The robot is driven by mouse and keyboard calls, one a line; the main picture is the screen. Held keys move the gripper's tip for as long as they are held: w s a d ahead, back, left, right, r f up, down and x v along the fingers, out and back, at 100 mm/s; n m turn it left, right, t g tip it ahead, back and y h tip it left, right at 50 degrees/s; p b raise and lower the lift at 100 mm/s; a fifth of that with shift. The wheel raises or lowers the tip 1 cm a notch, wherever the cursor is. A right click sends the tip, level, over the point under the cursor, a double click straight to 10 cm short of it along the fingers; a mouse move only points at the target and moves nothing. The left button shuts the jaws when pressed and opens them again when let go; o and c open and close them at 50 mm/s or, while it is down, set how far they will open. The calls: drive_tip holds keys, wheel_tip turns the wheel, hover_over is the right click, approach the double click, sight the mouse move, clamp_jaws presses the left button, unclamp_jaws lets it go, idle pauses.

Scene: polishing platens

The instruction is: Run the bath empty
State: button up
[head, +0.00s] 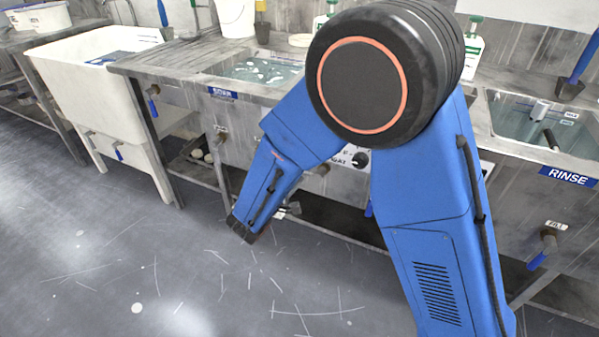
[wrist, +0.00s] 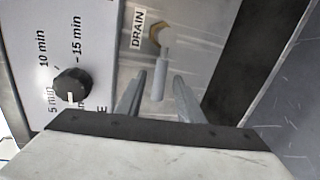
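In the wrist view a drain valve sits under a DRAIN label (wrist: 138,29). My gripper (wrist: 161,78) is open, with one finger on each side of the handle and a gap showing on both sides. In the head view my gripper (head: 290,209) is low in front of the middle sink unit and mostly hidden by my arm. The middle bath (head: 225,72) holds water with pale foam or bubbles. My arm covers part of its front.
A timer dial (wrist: 72,86) is left of the valve in the wrist view. A rinse basin (head: 505,140) with a blue-handled fill valve (head: 540,255) is on the right. A white sink (head: 95,75) stands on the left. The grey floor (head: 130,260) in front is clear.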

drive_tip(key=v, duration=1.5)
